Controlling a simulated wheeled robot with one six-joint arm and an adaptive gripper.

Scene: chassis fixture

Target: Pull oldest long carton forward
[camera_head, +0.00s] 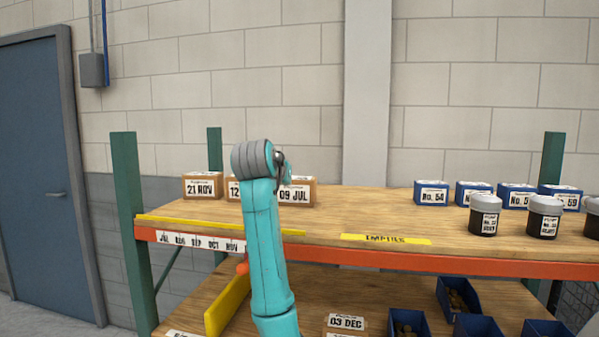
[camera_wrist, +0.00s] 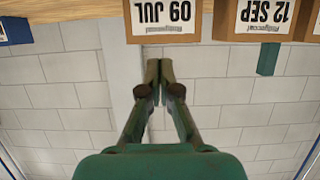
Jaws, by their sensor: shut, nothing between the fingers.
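Three brown cartons stand in a row at the left of the upper shelf. They are the 21 NOV carton (camera_head: 203,186), the partly hidden 12 SEP carton (camera_head: 233,189) and the 09 JUL carton (camera_head: 298,192). My arm covers part of the row in the head view. The wrist view is upside down and shows the 09 JUL carton (camera_wrist: 165,38), the 12 SEP carton (camera_wrist: 255,36) and an edge of a third. My gripper (camera_wrist: 159,66) is shut and empty, its tips apart from the cartons in the picture. The head view hides its fingers behind my arm.
A yellow strip (camera_head: 200,224) runs along the upper shelf's front edge above month labels. Blue boxes (camera_head: 432,193) and dark grey-lidded jars (camera_head: 485,215) stand at the right. The shelf middle is clear behind the EMPTIES label (camera_head: 386,239). A 03 DEC carton (camera_head: 346,323) sits below.

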